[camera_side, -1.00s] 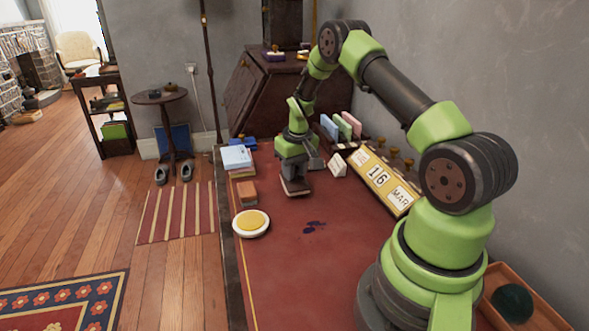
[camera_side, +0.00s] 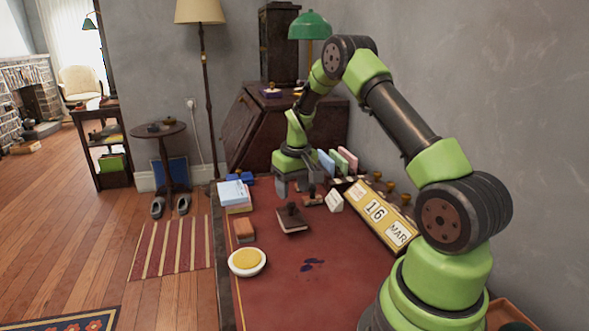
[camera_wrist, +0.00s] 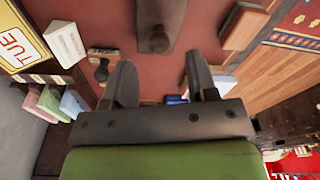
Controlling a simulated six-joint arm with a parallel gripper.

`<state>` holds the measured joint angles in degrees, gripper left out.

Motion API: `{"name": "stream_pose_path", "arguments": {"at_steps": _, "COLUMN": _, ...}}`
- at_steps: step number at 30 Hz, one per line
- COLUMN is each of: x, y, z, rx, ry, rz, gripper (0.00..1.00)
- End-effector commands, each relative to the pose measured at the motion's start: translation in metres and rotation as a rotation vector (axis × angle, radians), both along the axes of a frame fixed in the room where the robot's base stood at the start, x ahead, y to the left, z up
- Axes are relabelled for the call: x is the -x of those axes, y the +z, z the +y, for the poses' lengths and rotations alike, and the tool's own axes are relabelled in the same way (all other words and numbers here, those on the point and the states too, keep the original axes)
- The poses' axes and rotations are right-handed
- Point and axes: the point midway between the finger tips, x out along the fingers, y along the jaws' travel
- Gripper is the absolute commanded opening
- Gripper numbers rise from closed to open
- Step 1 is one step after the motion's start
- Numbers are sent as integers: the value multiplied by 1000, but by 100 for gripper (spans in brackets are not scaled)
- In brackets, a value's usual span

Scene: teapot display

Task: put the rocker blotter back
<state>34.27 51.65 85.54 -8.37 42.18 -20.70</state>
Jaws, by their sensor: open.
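The rocker blotter (camera_side: 293,222), a dark block with a round knob on top, rests on the red desk top behind the blue-black ink stain (camera_side: 313,265). My gripper (camera_side: 297,188) is just behind and above it in the side view, apart from it. In the wrist view, the blotter (camera_wrist: 172,14) and its knob lie beyond the tips of my gripper (camera_wrist: 160,65), with nothing between the fingers. The gripper is open.
A small knobbed stamp (camera_side: 312,199) lies close to the gripper's right. The calendar block (camera_side: 375,210) and coloured cards (camera_side: 340,160) stand at right. Books (camera_side: 235,195), a brown block (camera_side: 244,230) and a yellow-topped dish (camera_side: 247,262) line the left edge. The front middle is clear.

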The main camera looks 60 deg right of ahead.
Motion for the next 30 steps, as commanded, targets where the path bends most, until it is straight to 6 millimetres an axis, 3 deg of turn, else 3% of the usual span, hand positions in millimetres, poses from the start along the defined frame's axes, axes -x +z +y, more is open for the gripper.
{"name": "stream_pose_path", "arguments": {"at_steps": 6, "x": 5, "y": 45, "z": 1, "rx": 2, "ry": 0, "rz": -2, "gripper": 53}}
{"name": "stream_pose_path", "arguments": {"at_steps": 14, "x": 6, "y": 74, "z": 10, "rx": 4, "ry": 4, "rz": -15, "gripper": 53}}
{"name": "stream_pose_path", "arguments": {"at_steps": 17, "x": 6, "y": 100, "z": 31, "rx": 12, "ry": 15, "rz": -54, "gripper": 53}}
{"name": "stream_pose_path", "arguments": {"at_steps": 22, "x": 22, "y": 162, "z": 95, "rx": 12, "ry": 38, "rz": -167, "gripper": 53}}
{"name": "stream_pose_path", "arguments": {"at_steps": 27, "x": 63, "y": 205, "z": 158, "rx": -19, "ry": 64, "rz": -289, "gripper": 53}}
{"name": "stream_pose_path", "arguments": {"at_steps": 30, "x": 94, "y": 220, "z": 189, "rx": -49, "ry": 80, "rz": -359, "gripper": 53}}
